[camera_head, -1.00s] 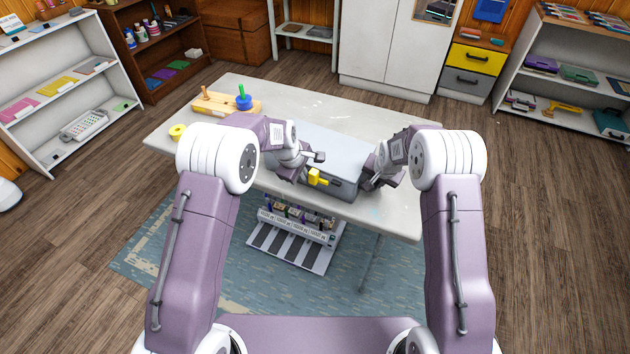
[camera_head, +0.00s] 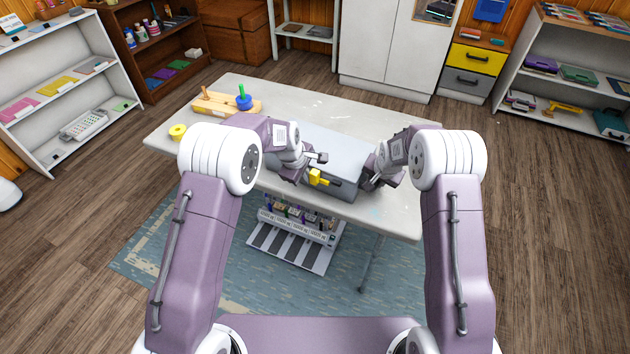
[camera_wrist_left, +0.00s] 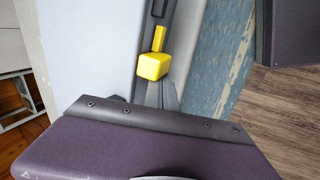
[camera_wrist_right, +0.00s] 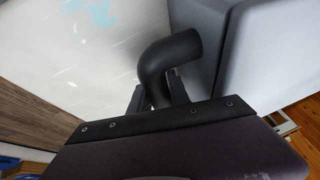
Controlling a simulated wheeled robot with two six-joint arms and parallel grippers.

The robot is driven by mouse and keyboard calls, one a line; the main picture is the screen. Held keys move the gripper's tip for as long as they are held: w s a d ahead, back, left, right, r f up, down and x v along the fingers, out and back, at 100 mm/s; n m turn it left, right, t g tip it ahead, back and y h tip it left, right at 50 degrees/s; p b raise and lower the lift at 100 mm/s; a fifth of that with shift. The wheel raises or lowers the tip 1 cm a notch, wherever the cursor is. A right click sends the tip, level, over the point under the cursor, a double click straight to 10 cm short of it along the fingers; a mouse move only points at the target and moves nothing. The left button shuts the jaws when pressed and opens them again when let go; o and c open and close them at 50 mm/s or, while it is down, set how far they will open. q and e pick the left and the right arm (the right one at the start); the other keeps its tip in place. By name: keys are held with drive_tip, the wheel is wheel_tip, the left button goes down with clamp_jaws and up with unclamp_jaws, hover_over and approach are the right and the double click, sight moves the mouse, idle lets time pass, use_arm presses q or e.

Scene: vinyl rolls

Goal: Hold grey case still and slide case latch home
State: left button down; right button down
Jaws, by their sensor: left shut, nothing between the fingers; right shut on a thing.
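The grey case (camera_head: 335,150) lies on the table in the head view, and its pale lid shows in the left wrist view (camera_wrist_left: 95,50). A yellow latch (camera_head: 319,178) sits on its front edge, and it shows large in the left wrist view (camera_wrist_left: 153,64). My left gripper (camera_head: 307,176) is shut and empty, its fingertips (camera_wrist_left: 160,88) right against or just beside the latch; I cannot tell if they touch. My right gripper (camera_head: 368,180) is shut on a black curved handle (camera_wrist_right: 168,55) at the case's right end. The handle is mostly hidden in the head view.
The white table (camera_head: 200,138) carries a wooden peg board (camera_head: 222,104) with a blue-and-green piece, and a yellow ring (camera_head: 177,132) at the left. A rack (camera_head: 295,232) shows low in front of the table. The table's back is clear.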

sight(314, 181)
use_arm(q)
drive_tip(key=shift+s+d, duration=0.4)
drive_tip(key=shift+d, duration=0.35)
drive_tip(key=shift+s+d, duration=0.35)
drive_tip(key=shift+d, duration=0.35)
use_arm(e)
drive_tip(key=shift+s+f, duration=0.3)
drive_tip(key=shift+f, duration=0.1)
use_arm(q)
drive_tip(key=shift+a, duration=0.1)
drive_tip(key=shift+w+a, duration=0.35)
drive_tip(key=shift+a, duration=0.25)
drive_tip(key=v, duration=0.8)
use_arm(e)
drive_tip(key=c, duration=1.2)
unclamp_jaws()
drive_tip(key=shift+o, duration=0.3)
drive_tip(key=shift+w+r, duration=0.1)
drive_tip(key=shift+r, duration=0.05)
